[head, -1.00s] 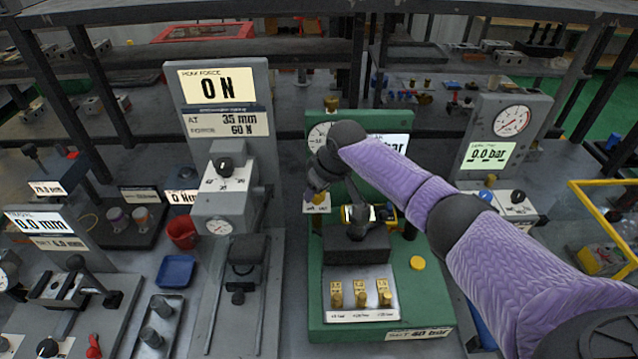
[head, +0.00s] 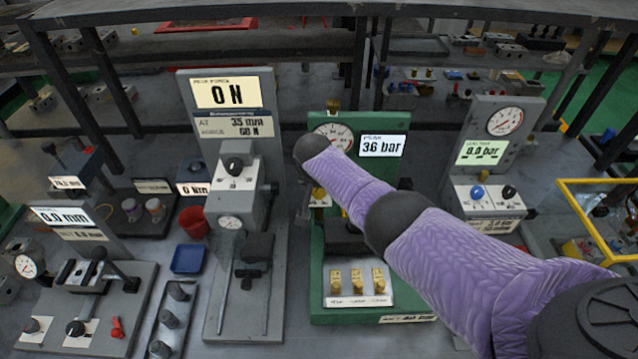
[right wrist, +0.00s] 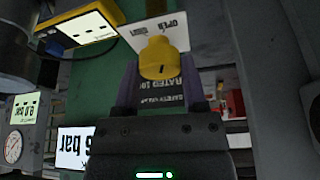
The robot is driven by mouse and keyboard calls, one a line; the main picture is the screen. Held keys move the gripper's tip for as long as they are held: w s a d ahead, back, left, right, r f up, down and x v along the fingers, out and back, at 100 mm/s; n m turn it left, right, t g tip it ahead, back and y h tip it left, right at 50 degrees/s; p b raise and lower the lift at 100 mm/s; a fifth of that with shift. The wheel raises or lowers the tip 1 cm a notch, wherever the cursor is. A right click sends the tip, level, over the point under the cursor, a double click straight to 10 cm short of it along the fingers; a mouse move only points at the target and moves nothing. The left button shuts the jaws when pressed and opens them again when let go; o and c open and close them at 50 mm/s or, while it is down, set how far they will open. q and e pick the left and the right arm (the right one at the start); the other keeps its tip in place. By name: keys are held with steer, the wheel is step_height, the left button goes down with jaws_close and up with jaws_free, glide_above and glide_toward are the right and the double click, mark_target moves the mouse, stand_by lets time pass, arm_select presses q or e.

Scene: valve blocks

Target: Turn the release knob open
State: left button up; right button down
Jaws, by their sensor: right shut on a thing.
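The yellow release knob (right wrist: 163,57) sits in front of a white plate (right wrist: 150,35) lettered OPEN, with a second word partly covered by the knob. My right gripper (right wrist: 161,78) is shut on the knob, one purple finger on each side. A small dark mark shows on the knob's face. In the head view a bit of yellow (head: 319,193) shows at the left edge of the green test stand (head: 317,265). My forearm hides most of the right gripper there. The stand's display (head: 382,146) reads PEAK 36 bar. My left gripper is not in view.
A grey press stand (head: 226,100) reading 0 N stands close on the left of the green stand. Several brass fittings (head: 357,281) stand on the green base. A gauge stand (head: 500,130) is at the right, near a yellow frame (head: 590,215). A blue tray (head: 188,258) lies left.

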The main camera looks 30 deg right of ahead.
steer(key=shift+m+g+h+b, duration=0.3)
steer(key=shift+m+b, duration=0.1)
steer(key=shift+m, duration=0.8)
steer(key=shift+w+m, duration=0.1)
steer(key=shift+m, duration=0.2)
steer(key=shift+c, duration=0.7)
jaws_free()
steer(key=shift+r, duration=0.15)
step_height(320, 180, up, 10)
steer(key=p, duration=0.5)
